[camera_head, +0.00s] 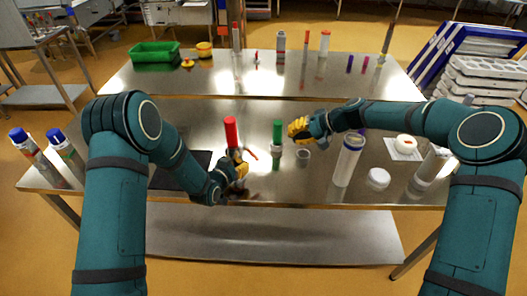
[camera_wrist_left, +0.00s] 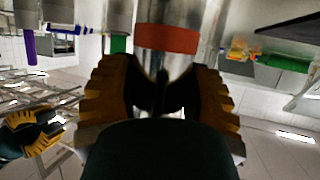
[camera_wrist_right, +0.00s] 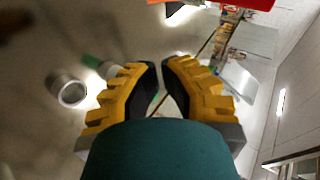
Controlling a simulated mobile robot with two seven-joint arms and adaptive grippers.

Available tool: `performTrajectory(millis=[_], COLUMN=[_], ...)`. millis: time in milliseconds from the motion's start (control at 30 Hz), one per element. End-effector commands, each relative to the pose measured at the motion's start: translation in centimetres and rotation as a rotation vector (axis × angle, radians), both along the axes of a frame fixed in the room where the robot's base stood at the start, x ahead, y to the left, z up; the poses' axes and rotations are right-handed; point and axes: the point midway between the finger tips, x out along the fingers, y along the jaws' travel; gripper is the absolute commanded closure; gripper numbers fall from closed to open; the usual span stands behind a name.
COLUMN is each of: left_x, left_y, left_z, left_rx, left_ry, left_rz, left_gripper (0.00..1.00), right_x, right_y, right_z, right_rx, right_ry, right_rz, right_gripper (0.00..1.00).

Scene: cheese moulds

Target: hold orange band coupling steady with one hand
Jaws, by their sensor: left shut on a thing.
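The coupling with the orange band (camera_wrist_left: 166,38) is a shiny metal cylinder in the left wrist view. My left gripper (camera_head: 240,170) is shut on its metal body (camera_wrist_left: 160,72), just beyond the band in that view. In the head view, a red cylinder (camera_head: 231,131) rises upright at the left gripper, whose fingers and arm partly hide the coupling. My right gripper (camera_head: 297,128) is beside the upright green-topped metal piece (camera_head: 278,131). Its fingertips (camera_wrist_right: 161,64) are almost together, with nothing clearly between them; contact with the green top cannot be told.
A tall white tube (camera_head: 347,163) and a round white jar (camera_head: 378,179) stand farther right. A dark mat (camera_head: 180,172) lies left of the left gripper. A second steel table (camera_head: 200,78) stands behind.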

Motion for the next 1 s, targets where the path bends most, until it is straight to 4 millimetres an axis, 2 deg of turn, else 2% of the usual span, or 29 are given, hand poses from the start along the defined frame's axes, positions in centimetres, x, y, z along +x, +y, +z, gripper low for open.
performTrajectory(millis=[133, 267, 733, 1000], left_x=[0.0, 0.0, 0.0, 0.0], left_y=[0.0, 0.0, 0.0, 0.0], left_z=[0.1, 0.1, 0.1, 0.1], left_rx=[-0.001, -0.001, -0.001, -0.001], left_ry=[-0.002, -0.002, -0.002, -0.002], left_rz=[0.000, 0.000, 0.000, 0.000], left_gripper=[0.92, 0.92, 0.92, 0.92], right_x=[0.1, 0.4, 2.3, 0.5], right_y=[-0.4, 0.5, 7.4, 9.5], right_z=[0.1, -0.5, -5.8, -7.3], right_rx=[-0.007, -0.007, -0.008, -0.007], right_ry=[0.035, 0.040, 0.038, 0.038], right_rz=[-0.036, -0.040, -0.037, -0.039], right_gripper=[1.00, 1.00, 1.00, 1.00])
